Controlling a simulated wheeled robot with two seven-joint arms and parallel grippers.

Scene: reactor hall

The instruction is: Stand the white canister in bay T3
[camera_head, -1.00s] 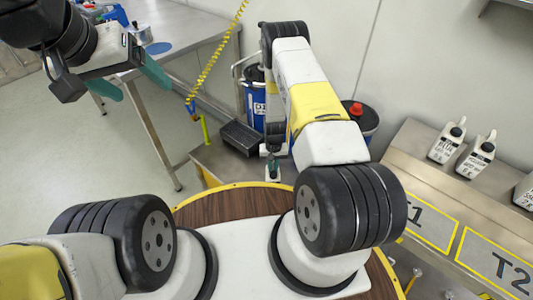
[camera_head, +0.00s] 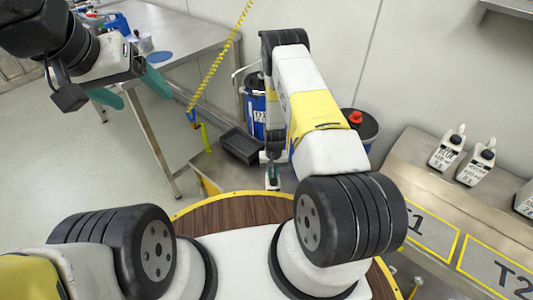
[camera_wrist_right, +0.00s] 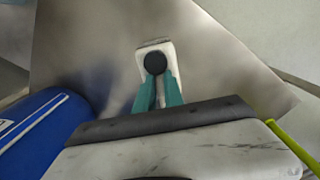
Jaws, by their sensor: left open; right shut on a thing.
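My right gripper (camera_head: 272,178) reaches down at the centre of the head view, beyond my upper arm. In the right wrist view its teal fingers (camera_wrist_right: 159,92) are shut on a white canister with a black cap (camera_wrist_right: 170,52). In the head view that canister is too small and covered to make out clearly. My left gripper (camera_head: 131,88) hangs open and empty at the upper left, above the floor. Bay labels T1 (camera_head: 415,220) and T2 (camera_head: 513,272) show in yellow frames on the bench at the right. Bay T3 is not in view.
Several other white canisters (camera_head: 447,150) stand at the back of the steel bench (camera_head: 405,165). A blue drum (camera_head: 256,112), a drum with a red cap (camera_head: 357,118) and a black tray (camera_head: 240,146) are near my right arm. A steel table (camera_head: 185,40) stands at upper left.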

